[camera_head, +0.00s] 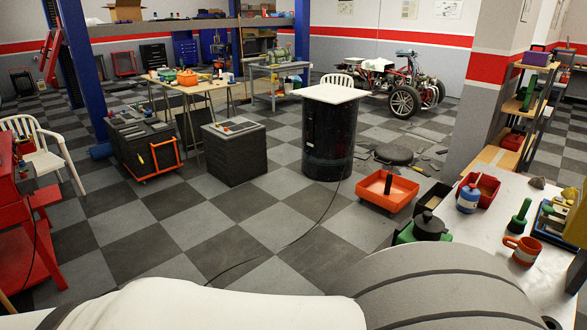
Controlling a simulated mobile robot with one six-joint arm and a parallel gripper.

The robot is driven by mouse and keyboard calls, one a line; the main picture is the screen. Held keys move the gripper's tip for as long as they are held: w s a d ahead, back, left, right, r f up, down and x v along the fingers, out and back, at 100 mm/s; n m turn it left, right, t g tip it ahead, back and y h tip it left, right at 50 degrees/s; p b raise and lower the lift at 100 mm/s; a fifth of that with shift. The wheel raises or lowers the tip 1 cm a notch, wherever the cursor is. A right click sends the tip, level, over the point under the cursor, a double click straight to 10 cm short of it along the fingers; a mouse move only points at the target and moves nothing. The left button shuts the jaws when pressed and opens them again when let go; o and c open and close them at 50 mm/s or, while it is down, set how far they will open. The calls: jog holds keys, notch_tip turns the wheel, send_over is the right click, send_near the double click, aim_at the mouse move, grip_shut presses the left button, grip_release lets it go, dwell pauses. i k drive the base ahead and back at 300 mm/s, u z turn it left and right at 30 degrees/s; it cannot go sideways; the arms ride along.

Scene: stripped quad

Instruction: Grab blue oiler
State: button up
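A small blue bottle with a pale upper part (468,199), which looks like the blue oiler, stands upright on the white worktable (480,262) at the right. It is just left of a red open bin (486,188), close to it; I cannot tell whether they touch. Its spout is too small to make out clearly. My arm crosses the bottom of the picture, below and left of the bottle. My gripper does not show.
An orange mug (523,250) and a dark green bottle (519,217) stand on the same table. A dark round-topped object (431,227) is at its left edge. An orange tray (387,190) and a black drum (330,138) stand beyond. Open checkered floor lies left.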

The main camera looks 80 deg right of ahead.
aim_at(468, 201)
jog(key=z, duration=4)
jog(key=i, duration=1.5)
